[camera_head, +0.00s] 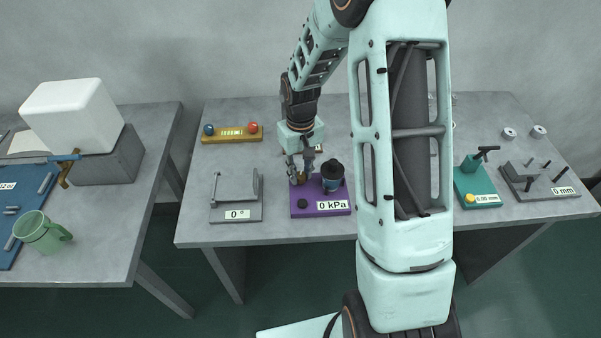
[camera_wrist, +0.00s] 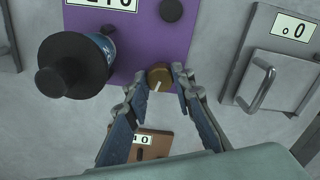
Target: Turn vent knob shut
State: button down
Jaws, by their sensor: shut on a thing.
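The vent knob (camera_wrist: 159,77) is a small round brass-brown knob with a white line on its face, at the edge of a purple base (camera_wrist: 145,45). In the wrist view my gripper (camera_wrist: 161,80) has one fingertip on each side of the knob and is shut on it. In the head view my gripper (camera_head: 299,178) reaches down to the back left of the purple base (camera_head: 322,207), and its fingers mostly hide the knob. A black and blue cylinder (camera_head: 333,174) stands right of the gripper on this base. The base's label (camera_head: 332,205) reads 0 kPa.
A grey fixture (camera_head: 236,211) marked 0° stands left of the purple base. A yellow block (camera_head: 231,138) with blue and red balls lies behind. A teal fixture (camera_head: 478,190) and a grey pegged fixture (camera_head: 540,187) stand at the right.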

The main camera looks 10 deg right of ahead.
aim_at(301, 174)
jog(key=shift+n, duration=1.6)
jog(key=c, duration=1.7)
grip_release()
jog(key=shift+o, duration=0.2)
notch_tip(301, 174, up, 12)
jog(key=shift+w, duration=0.1)
